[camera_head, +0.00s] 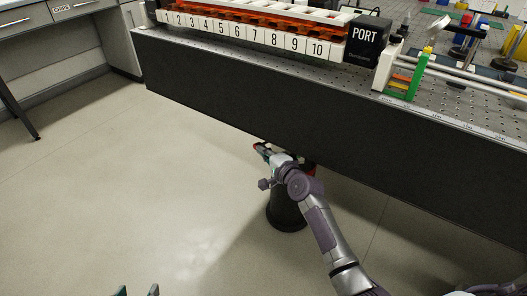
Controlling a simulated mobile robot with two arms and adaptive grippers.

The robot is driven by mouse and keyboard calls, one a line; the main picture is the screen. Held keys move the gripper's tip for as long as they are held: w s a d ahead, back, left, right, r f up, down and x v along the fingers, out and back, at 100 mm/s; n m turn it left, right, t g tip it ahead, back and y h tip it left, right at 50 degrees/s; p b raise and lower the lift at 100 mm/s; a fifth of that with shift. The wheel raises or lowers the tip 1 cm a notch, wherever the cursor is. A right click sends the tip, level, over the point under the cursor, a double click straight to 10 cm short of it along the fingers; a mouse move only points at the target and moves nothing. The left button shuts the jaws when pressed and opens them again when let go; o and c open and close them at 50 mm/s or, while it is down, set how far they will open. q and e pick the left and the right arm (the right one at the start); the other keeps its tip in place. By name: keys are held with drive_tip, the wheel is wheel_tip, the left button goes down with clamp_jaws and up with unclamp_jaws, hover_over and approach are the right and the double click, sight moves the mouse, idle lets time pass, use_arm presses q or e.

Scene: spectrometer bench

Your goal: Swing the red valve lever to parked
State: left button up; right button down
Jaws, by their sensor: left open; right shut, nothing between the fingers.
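I cannot make out a red valve lever for certain in the head view. My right gripper (261,149) is shut and empty, low in front of the dark front panel of the bench (250,95).
A black cylinder (286,214) with some red at its top stands on the floor, partly behind my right arm. On the bench are a numbered rack (245,37), a black PORT block (367,42) and a green upright piece (417,77). The floor at left is clear.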

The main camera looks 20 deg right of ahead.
use_arm(q)
drive_tip(key=s+a+f+g+y+p, duration=0.1)
drive_tip(key=s+a+f+g+p, duration=0.2)
drive_tip(key=s+g, duration=0.3)
drive_tip(key=s, duration=0.4)
drive_tip(key=shift+s+a+f+y, duration=0.2)
drive_tip(key=shift+s+y, duration=0.05)
drive_tip(key=shift+y, duration=0.05)
use_arm(e)
drive_tip(key=shift+w+a+r+m+h, duration=0.1)
drive_tip(key=shift+w+a+m+h, duration=0.4)
drive_tip(key=shift+w+m+h, duration=0.35)
drive_tip(key=shift+n, duration=0.25)
